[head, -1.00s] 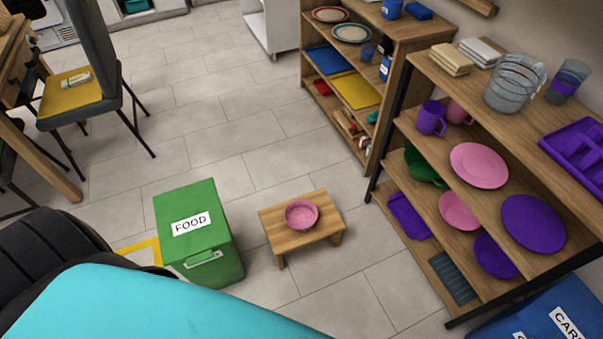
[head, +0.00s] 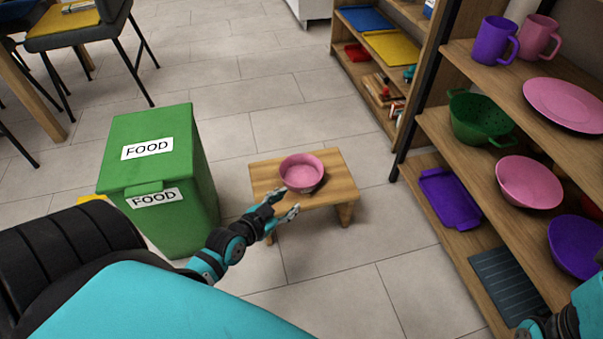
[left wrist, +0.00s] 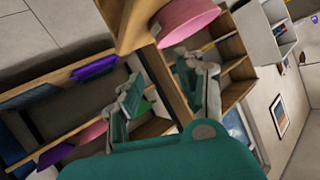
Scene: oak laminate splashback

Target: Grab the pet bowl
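The pink pet bowl (head: 301,172) sits upright on a small wooden stool (head: 335,188) on the floor. My left gripper (head: 289,202) is at the near left edge of the stool, just short of the bowl. Its fingers are apart with nothing between them. In the left wrist view the bowl (left wrist: 187,20) shows at the top, beyond the spread fingers of my left gripper (left wrist: 168,90). My right arm (head: 560,328) shows only in the bottom right corner of the head view, and its fingers cannot be made out.
A green FOOD bin (head: 165,200) stands left of the stool, close to my left arm. A wooden shelf unit (head: 432,165) with purple, pink and green dishes stands on the right. Tiled floor (head: 340,255) is clear between stool and shelves.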

